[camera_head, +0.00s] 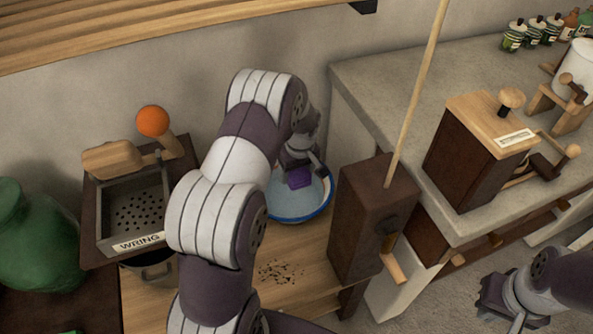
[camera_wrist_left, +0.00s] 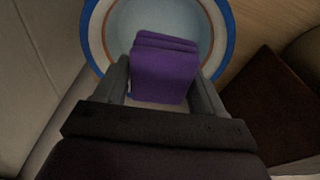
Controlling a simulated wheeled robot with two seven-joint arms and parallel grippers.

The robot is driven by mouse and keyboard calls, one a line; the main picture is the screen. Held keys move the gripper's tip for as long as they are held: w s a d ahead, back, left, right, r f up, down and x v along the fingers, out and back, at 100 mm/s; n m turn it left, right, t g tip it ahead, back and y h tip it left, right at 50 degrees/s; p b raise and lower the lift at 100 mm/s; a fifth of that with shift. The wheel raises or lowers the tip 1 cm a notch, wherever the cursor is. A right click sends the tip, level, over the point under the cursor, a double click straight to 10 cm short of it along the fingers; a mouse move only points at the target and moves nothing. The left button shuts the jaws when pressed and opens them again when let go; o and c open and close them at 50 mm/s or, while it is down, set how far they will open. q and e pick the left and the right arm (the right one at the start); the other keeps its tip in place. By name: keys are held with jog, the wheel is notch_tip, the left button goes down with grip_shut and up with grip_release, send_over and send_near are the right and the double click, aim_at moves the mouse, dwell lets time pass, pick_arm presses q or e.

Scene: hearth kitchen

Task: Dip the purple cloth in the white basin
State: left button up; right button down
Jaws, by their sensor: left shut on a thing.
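The purple cloth (camera_head: 299,178) is a small folded block held in my left gripper (camera_head: 304,170), over the white basin (camera_head: 327,201) with a blue rim. In the left wrist view the cloth (camera_wrist_left: 164,72) sits between the two fingers of the gripper (camera_wrist_left: 165,88), with the basin (camera_wrist_left: 222,20) beyond it. The basin's inside looks pale blue. I cannot tell whether the cloth touches what is inside. My right gripper (camera_head: 498,304) is at the lower right, away from the basin, and its jaws are too unclear to judge.
A perforated tray labelled WRING (camera_head: 140,241) with an orange-knobbed lever (camera_head: 152,121) stands left. A tall brown wooden box (camera_head: 365,225) with a pole is close right of the basin. Dark crumbs (camera_head: 281,272) lie on the wooden top. A stone counter (camera_head: 380,84) holds a grinder-like box (camera_head: 470,155).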

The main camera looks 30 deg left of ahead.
pick_arm(q)
jog(key=shift+s+f, duration=0.25)
jog(key=shift+s+f+b, duration=0.1)
jog(key=shift+f+b, duration=0.2)
jog(key=shift+b, duration=0.25)
jog(key=shift+f+b, duration=3.9)
jog(key=shift+f, duration=1.85)
pick_arm(e)
notch_tip(320, 180, down, 9)
jog(key=shift+s, duration=0.3)
pick_arm(q)
jog(key=shift+f, duration=0.1)
jog(key=shift+f+b, duration=0.35)
jog(key=shift+f, duration=0.15)
pick_arm(e)
jog(key=shift+f, duration=0.3)
pick_arm(q)
jog(key=shift+r, duration=0.15)
pick_arm(e)
jog(key=shift+r, duration=0.1)
